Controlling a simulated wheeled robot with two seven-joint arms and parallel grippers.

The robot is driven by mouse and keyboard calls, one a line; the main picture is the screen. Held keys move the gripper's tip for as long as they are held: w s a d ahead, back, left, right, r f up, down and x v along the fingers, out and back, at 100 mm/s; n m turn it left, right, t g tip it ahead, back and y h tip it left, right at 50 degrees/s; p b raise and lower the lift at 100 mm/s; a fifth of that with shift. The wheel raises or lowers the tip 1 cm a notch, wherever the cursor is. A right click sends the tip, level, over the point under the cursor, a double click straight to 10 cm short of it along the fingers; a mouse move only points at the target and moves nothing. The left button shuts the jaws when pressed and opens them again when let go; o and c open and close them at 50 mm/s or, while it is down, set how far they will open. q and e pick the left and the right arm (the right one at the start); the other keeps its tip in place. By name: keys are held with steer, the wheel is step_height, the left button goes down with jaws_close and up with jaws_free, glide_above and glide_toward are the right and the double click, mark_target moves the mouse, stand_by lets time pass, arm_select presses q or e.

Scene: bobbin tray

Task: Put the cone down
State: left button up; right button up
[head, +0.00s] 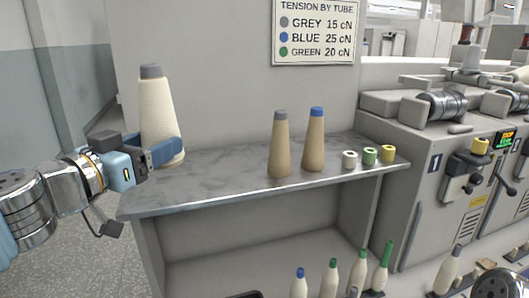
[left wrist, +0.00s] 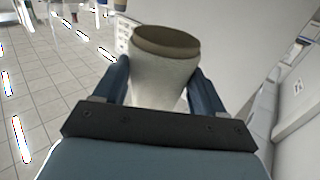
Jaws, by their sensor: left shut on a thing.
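A large cream yarn cone (head: 158,112) with a grey tube top is at the left end of the grey shelf (head: 230,185). My left gripper (head: 165,152) is shut on the lower part of this cone, which stands nearly upright. Whether its base touches the shelf or hangs just above or beside the edge, I cannot tell. In the left wrist view the cone (left wrist: 162,75) sits between the two blue fingers (left wrist: 160,90), its brownish-grey end facing away from me. My right gripper is not in view.
Two tan cones, one grey-topped (head: 279,148) and one blue-topped (head: 314,142), stand mid-shelf. Small white (head: 349,160), green (head: 370,156) and yellow (head: 388,153) rings lie to their right. A tension sign (head: 315,32) hangs above. The shelf's left half is clear.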

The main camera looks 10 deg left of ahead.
arm_select(q)
steer(key=shift+w+r, duration=0.1)
steer(key=shift+w, duration=0.25)
steer(key=w+a+f, duration=0.1)
steer(key=w+f, duration=0.2)
steer(key=w+a+f, duration=0.2)
steer(key=w, duration=0.2)
steer(key=w+a+f+b, duration=0.1)
steer(key=w+f, duration=0.2)
steer(key=w, duration=0.1)
steer(key=shift+w+a+f, duration=0.1)
steer(key=shift+a+f, duration=0.25)
steer(key=shift+a, duration=0.05)
steer(key=shift+w+a+f+b, duration=0.15)
steer(key=shift+w+f+b, duration=0.15)
steer(key=shift+w+f, duration=0.15)
steer(key=f, duration=0.1)
steer(key=f+b, duration=0.1)
steer(key=f, duration=0.1)
steer(key=shift+w+a, duration=0.1)
steer(key=shift+w, duration=0.1)
steer(key=shift+f, duration=0.25)
steer(key=shift+f, duration=0.1)
